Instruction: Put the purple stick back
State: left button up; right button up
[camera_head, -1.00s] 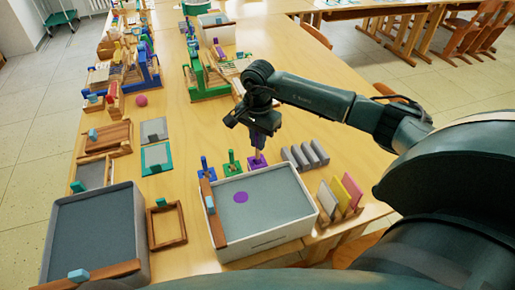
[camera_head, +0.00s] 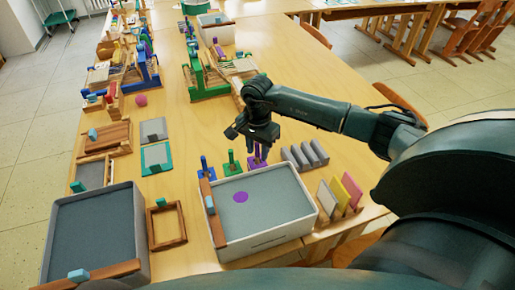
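The purple stick (camera_head: 257,151) is upright, directly below my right gripper (camera_head: 256,139), with its lower end at the purple stand (camera_head: 258,165). My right gripper appears shut on the stick's upper part, though the fingertips are small and dark. I cannot tell how far the stick is seated in the stand. My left gripper is not in view.
A blue stand (camera_head: 205,170) and a green stand (camera_head: 232,165) are left of the purple one. A grey-topped box (camera_head: 285,240) with a purple dot is just in front. Grey blocks (camera_head: 305,155) and coloured panels (camera_head: 342,195) are to the right.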

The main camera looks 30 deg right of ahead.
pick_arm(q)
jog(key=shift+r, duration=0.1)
pick_arm(e)
jog(key=shift+r, duration=0.1)
jog(key=shift+r, duration=0.25)
pick_arm(q)
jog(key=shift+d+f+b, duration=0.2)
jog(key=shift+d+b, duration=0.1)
jog(key=shift+b, duration=0.3)
pick_arm(e)
notch_tip(320, 180, up, 12)
jog(key=shift+f, duration=0.15)
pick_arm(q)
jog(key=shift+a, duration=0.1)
